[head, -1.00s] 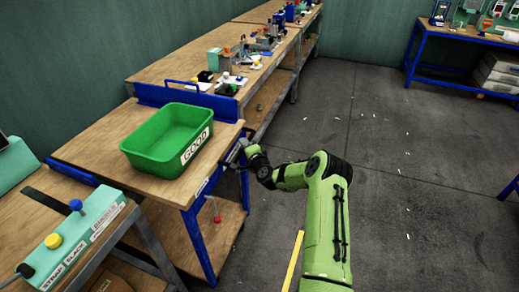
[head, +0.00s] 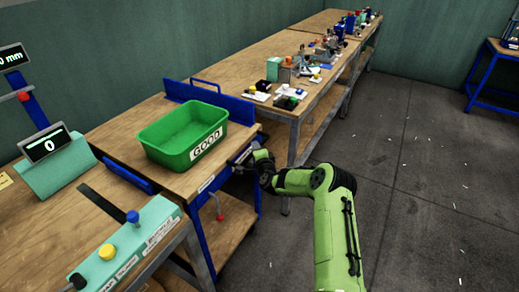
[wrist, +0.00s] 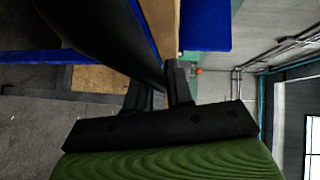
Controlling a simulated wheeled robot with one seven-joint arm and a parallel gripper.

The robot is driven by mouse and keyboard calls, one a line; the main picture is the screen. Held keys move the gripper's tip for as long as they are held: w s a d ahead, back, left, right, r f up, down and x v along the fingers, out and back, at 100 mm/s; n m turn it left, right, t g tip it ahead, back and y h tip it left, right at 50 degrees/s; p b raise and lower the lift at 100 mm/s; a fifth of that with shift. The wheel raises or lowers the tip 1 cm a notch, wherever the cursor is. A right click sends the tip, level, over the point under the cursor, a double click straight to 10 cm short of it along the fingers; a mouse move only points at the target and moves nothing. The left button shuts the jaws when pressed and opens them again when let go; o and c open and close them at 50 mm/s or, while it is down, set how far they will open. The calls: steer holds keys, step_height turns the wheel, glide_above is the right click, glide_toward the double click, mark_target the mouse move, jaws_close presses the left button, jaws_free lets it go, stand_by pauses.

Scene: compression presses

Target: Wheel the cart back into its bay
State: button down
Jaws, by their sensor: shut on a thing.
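The cart (head: 185,187) has a wooden top, a blue frame and a lower wooden shelf. It stands between the press bench at left and the long bench behind. A green bin marked GOOD (head: 182,136) sits on its top. My gripper (head: 243,157) is at the cart's right edge. In the wrist view my gripper's dark fingers (wrist: 165,85) are shut on a part of the cart; the gripped part is mostly hidden. A red-knobbed lever (head: 220,212) shows below the cart's top.
The press bench (head: 75,212) at left carries a button box (head: 128,248) and a display reading 0 (head: 47,144). A long bench (head: 275,72) with tools and small parts runs to the back right. The grey floor (head: 420,190) at right is open, with small white scraps.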

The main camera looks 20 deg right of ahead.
steer(key=shift+w+a+r, duration=0.1)
steer(key=shift+a+r, duration=0.05)
steer(key=shift+a, duration=0.05)
steer(key=c, duration=1.3)
jaws_free()
steer(key=shift+o, duration=0.9)
steer(key=shift+w+a, duration=0.1)
steer(key=shift+w, duration=0.05)
steer(key=shift+s, duration=0.3)
steer(key=s+a+r+b, duration=0.1)
steer(key=s+b, duration=0.3)
steer(key=s, duration=1.1)
steer(key=shift+a+r, duration=0.3)
steer(key=shift+r, duration=0.15)
